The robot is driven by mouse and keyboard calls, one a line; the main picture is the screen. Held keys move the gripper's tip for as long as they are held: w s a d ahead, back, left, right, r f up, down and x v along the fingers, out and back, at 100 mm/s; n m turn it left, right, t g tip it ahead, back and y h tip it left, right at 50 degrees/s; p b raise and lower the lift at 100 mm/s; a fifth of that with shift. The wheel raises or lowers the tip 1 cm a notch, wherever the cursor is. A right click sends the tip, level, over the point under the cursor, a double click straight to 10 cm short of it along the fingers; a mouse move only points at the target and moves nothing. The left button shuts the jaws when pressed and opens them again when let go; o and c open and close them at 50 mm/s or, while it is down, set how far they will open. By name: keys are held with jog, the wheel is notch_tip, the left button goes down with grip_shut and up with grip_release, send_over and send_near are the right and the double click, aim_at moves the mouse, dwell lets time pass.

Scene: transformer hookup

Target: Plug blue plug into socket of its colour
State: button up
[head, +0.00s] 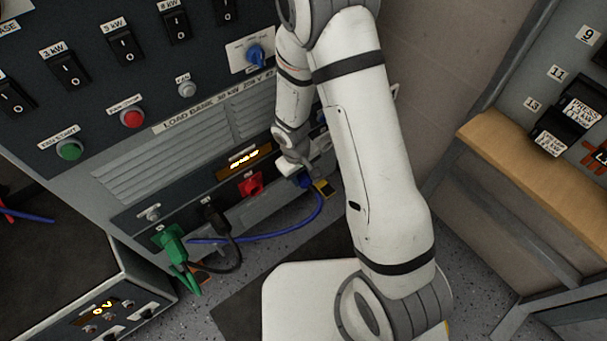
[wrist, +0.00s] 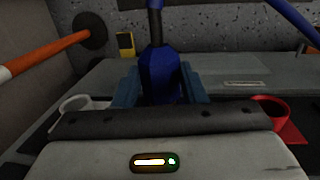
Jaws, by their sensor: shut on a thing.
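The blue plug (wrist: 160,75) is between the two fingers of my gripper (wrist: 160,92) in the wrist view. My gripper is shut on it. In the head view the blue plug (head: 304,181) shows at my gripper (head: 296,172), close to the load bank's lower socket panel. Its blue cable (head: 318,212) loops down and left. The blue socket is not visible; my gripper and arm cover that part of the panel. I cannot tell whether the plug is seated. A red socket (head: 250,185) is left of my gripper, with its red cover (wrist: 290,128) at right in the wrist view.
A green plug (head: 173,242) and a black plug (head: 213,216) sit at the panel further left, with cables hanging. A white ring-shaped socket (wrist: 75,103) is left in the wrist view. A bench with a wooden top (head: 500,150) stands at right.

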jog(key=shift+w+a+p, duration=0.3)
jog(key=shift+w+a, duration=0.1)
jog(key=shift+w, duration=0.25)
jog(key=o, duration=1.4)
jog(key=shift+s+a+r+p, duration=0.1)
jog(key=shift+a+r+p, duration=0.05)
jog(key=shift+r+p, duration=0.9)
jog(key=shift+a+r+p, duration=0.15)
jog(key=shift+r+p, duration=0.55)
jog(key=shift+r, duration=0.6)
jog(key=shift+s+a+r+p, duration=0.1)
jog(key=shift+a+r+p, duration=0.05)
jog(key=shift+r+p, duration=0.9)
jog(key=shift+r, duration=0.1)
jog(key=shift+w, duration=0.1)
